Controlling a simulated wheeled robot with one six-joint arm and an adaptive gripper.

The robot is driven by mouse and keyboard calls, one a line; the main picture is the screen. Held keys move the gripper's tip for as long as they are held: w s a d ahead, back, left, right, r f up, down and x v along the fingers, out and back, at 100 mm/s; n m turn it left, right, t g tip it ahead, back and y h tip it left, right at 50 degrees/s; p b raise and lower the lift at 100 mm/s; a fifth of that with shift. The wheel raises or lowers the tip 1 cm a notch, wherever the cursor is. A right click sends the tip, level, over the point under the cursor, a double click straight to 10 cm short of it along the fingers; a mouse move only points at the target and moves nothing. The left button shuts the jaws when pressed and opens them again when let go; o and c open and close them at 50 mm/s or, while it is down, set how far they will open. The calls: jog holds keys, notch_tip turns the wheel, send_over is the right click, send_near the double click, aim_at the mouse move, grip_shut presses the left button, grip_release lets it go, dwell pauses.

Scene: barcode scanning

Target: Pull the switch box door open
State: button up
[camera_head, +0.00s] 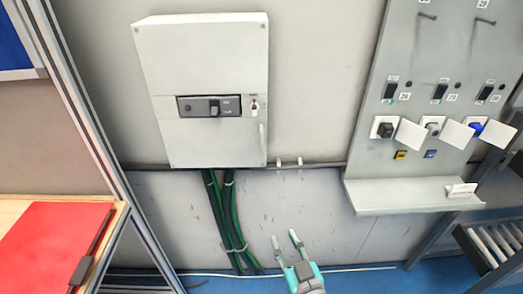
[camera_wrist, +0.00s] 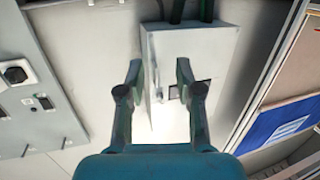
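The switch box (camera_head: 199,60) is a pale grey-white cabinet on the wall, left of centre in the head view. Its front door (camera_head: 205,142) appears shut. My gripper (camera_head: 285,237) is open and empty, below and right of the box. In the wrist view the box (camera_wrist: 205,42) appears upside down beyond my open fingers (camera_wrist: 159,64), which partly hide its front. My gripper looks clear of the box.
Dark green cables (camera_head: 222,215) hang below the box. A grey socket panel (camera_head: 367,160) with a shelf (camera_head: 405,198) stands at right. A metal frame post (camera_head: 88,125) and a table with a red folder (camera_head: 48,245) are at left. The wall between box and panel is mostly bare.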

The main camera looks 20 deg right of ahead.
jog(key=m+h, duration=0.1)
jog(key=h, duration=0.1)
send_near(262, 144)
jog(key=shift+t, duration=0.4)
jog(key=w, duration=0.3)
jog(key=w+d, duration=0.1)
jog(key=w, duration=0.6)
jog(key=shift+w+d+f, duration=0.2)
jog(key=shift+d+f, duration=0.1)
jog(key=shift+f, duration=0.05)
grip_shut()
